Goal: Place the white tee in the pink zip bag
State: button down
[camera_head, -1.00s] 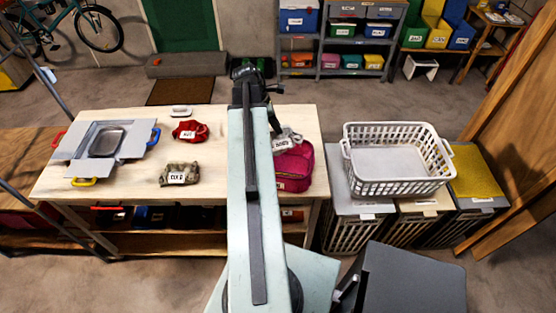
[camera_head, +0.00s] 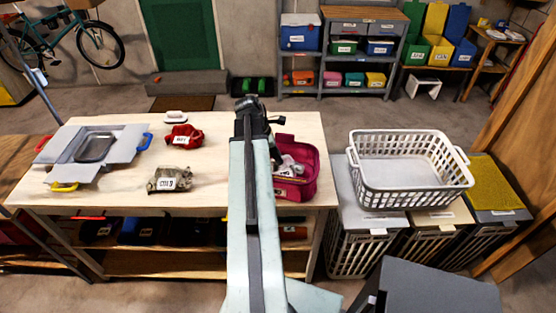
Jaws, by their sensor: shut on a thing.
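The pink zip bag (camera_head: 310,165) is at the right end of the wooden table, with its open top showing. The white tee (camera_head: 288,163), a crumpled pale bundle with a label, shows within the bag's opening, beside my arm. Whether it rests on the bag's bottom is hidden. My gripper (camera_head: 274,152) is at the left side of the bag, shut on the white tee. My arm hides most of the fingers and the bag's left part.
The table (camera_head: 110,204) also holds a grey tray (camera_head: 95,148), a red bundle (camera_head: 184,137), a camouflage bundle (camera_head: 172,180) and a small white object (camera_head: 176,117). A white laundry basket (camera_head: 410,170) stands on hampers at the right.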

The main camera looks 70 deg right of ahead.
jog(key=c, duration=1.3)
grip_release()
jog(key=shift+f, duration=0.1)
jog(key=shift+c, duration=0.2)
jog(key=shift+r+p, duration=0.3)
jog(key=shift+r, duration=0.15)
jog(key=p+v, duration=1)
jog(key=v, duration=0.1)
jog(key=shift+w+r+p, duration=0.15)
jog(key=shift+r+p, duration=0.05)
jog(key=shift+p, duration=0.1)
jog(key=shift+a, duration=0.1)
